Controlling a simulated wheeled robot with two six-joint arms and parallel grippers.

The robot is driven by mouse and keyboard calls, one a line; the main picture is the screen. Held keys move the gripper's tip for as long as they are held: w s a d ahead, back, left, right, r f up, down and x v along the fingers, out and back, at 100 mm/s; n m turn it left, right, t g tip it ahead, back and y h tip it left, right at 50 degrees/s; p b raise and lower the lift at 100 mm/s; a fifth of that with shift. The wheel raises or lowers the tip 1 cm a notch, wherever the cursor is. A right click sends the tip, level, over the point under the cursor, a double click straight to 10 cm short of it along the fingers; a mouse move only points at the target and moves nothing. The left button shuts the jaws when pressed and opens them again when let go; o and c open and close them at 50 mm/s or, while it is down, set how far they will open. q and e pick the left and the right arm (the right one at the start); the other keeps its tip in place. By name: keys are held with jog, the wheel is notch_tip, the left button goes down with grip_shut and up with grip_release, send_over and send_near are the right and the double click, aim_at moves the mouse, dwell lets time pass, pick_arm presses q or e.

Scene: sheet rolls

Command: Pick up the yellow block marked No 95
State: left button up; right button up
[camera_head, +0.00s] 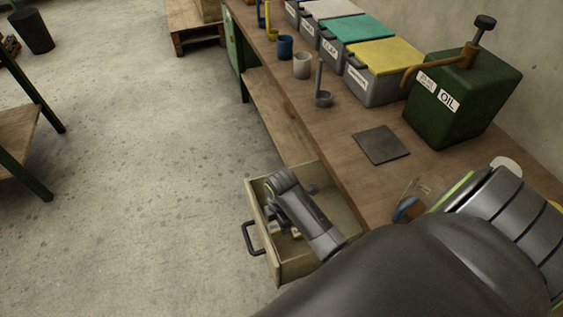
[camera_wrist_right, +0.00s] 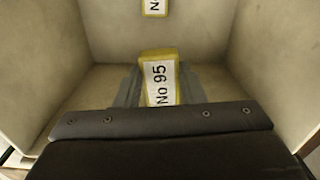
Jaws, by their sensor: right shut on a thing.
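The yellow block marked No 95 (camera_wrist_right: 160,80) is in the right wrist view, its white label facing up. It sits between the two grey fingers of my right gripper (camera_wrist_right: 158,88), which is shut on it. In the head view my right arm reaches down into an open drawer (camera_head: 259,235), and the gripper (camera_head: 283,226) is inside it, partly hidden by the wrist. I cannot tell whether the block touches the drawer floor. My left gripper is not in view.
Another yellow block (camera_wrist_right: 154,7) with a label lies farther along the drawer, cut off by the picture edge. The drawer walls stand close around the gripper. The workbench (camera_head: 345,165) above holds a green oil can (camera_head: 462,105), a dark plate (camera_head: 381,145), cups and lidded bins.

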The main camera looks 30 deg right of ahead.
notch_tip(320, 180, up, 17)
jog(key=p, duration=0.6)
jog(key=shift+f, duration=0.2)
